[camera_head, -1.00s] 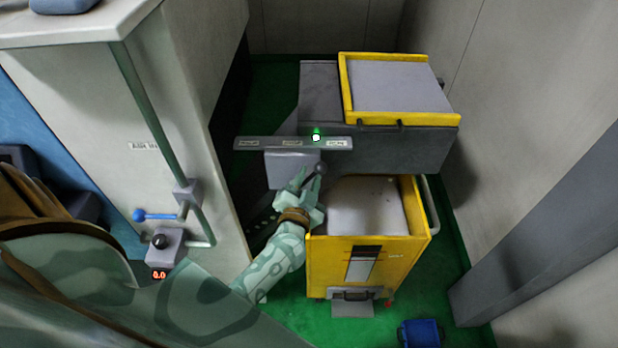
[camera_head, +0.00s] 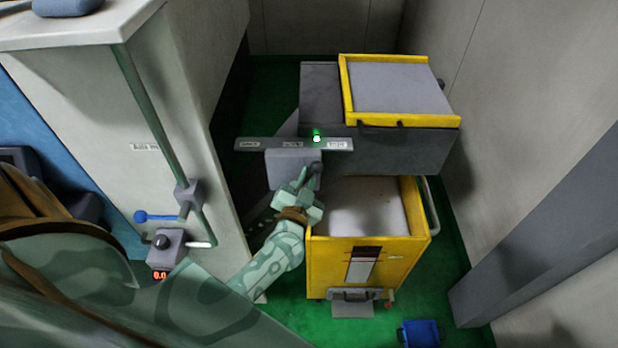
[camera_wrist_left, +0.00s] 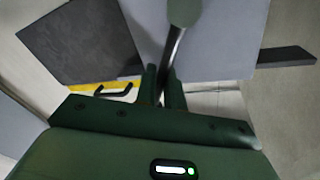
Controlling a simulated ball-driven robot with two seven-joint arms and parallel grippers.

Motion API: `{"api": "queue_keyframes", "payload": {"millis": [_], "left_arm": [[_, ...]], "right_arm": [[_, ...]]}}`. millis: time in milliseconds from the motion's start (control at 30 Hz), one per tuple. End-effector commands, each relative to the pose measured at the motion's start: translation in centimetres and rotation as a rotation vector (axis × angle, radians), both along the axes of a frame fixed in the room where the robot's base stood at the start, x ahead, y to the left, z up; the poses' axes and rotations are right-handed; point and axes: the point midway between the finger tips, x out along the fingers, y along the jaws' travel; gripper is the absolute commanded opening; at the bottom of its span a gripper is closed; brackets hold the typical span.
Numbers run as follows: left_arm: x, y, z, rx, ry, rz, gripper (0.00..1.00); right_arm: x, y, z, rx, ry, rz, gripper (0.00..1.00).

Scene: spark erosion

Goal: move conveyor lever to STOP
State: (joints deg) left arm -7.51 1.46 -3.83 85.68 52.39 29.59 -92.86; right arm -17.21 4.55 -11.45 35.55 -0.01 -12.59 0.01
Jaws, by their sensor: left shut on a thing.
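The conveyor lever (camera_wrist_left: 173,48) is a thin dark rod with a rounded grey-green knob (camera_wrist_left: 183,12) at its end. In the left wrist view the rod passes between the two fingers of my left gripper (camera_wrist_left: 164,88), which is shut on it. In the head view my left gripper (camera_head: 307,178) is at the lower right of a grey lever box (camera_head: 291,166) and largely hides the lever. Above the box runs a grey label bar (camera_head: 265,144) with several white labels, too blurred to read surely. A green lamp (camera_head: 316,136) glows on it. My right gripper is out of view.
A yellow bin (camera_head: 330,265) stands just right of my left wrist. A yellow-rimmed tray (camera_head: 400,121) sits on the dark grey conveyor housing (camera_head: 400,152) behind. A white cabinet (camera_head: 190,90) is at left, with a blue-handled valve (camera_head: 150,216). A small blue box (camera_head: 420,333) lies on the green floor.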

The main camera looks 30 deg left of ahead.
Motion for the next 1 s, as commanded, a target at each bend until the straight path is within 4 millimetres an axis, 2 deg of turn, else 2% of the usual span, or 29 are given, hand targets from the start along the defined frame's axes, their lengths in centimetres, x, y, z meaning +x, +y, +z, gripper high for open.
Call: {"api": "queue_keyframes", "payload": {"millis": [600, 1000], "left_arm": [[-1.5, 2.4, 0.8, -0.354, -0.215, 0.001, 0.00], [-1.9, 3.0, 0.8, -0.433, -0.262, 0.001, 0.00]], "right_arm": [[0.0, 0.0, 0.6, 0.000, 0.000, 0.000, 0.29], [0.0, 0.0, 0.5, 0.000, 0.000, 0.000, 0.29]]}}
